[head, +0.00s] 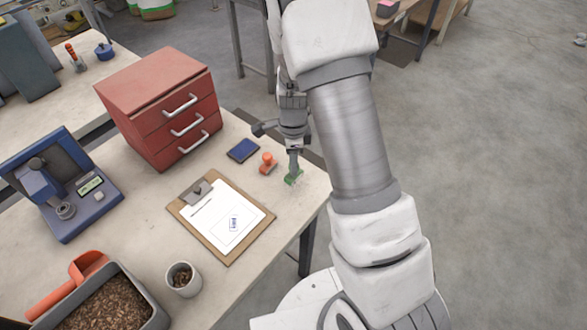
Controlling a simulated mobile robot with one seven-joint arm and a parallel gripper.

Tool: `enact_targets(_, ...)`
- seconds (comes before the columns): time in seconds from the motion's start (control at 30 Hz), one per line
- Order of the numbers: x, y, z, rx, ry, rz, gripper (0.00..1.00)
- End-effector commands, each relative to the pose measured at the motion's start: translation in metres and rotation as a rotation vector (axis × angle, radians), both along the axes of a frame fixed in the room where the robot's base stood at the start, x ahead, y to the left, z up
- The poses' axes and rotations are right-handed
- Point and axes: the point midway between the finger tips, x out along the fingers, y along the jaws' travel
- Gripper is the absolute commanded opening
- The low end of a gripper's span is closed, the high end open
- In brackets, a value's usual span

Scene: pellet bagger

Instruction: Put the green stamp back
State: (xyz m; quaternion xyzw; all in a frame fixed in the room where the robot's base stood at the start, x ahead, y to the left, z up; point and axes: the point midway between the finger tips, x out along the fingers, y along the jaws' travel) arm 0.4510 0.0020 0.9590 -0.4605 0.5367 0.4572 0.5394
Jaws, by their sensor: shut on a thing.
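The green stamp (294,178) is at the right end of the near table, under my gripper (294,166). My gripper points down and is shut on the stamp's upper part. Only the stamp's green lower part shows clearly. I cannot tell whether it touches the tabletop or hangs just above it. An orange stamp (267,164) stands upright just left of it. A dark blue ink pad (243,150) lies further left. A clipboard (176,206) holds a white sheet (209,219) with a blue stamp mark on it.
A red drawer cabinet (150,122) stands behind the clipboard. A blue scale-like device (90,200) is at the left. A cup (182,281), an orange scoop (75,280) and a pellet bin (160,315) are at the front. The tabletop (299,205) right of the clipboard is bare.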

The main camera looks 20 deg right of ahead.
Motion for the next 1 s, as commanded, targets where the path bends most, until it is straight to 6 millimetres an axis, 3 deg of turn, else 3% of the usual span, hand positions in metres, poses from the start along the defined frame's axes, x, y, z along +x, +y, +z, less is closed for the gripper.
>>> enact_targets(0.23, -0.001, -0.001, -0.033, 0.0, 0.002, 0.0, 0.0)
enact_targets(0.63, 0.0, -0.001, -0.04, 0.0, 0.0, 0.002, 0.0)
enact_targets(0.67, 0.0, -0.001, -0.038, 0.0, 0.0, 0.002, 0.41)
enact_targets(0.7, 0.0, -0.001, -0.038, 0.0, 0.0, 0.002, 0.48)
enact_targets(0.8, 0.0, -0.001, -0.038, 0.0, 0.001, 0.001, 0.66)
enact_targets(1.0, 0.0, -0.001, -0.037, 0.0, 0.001, 0.001, 0.66)
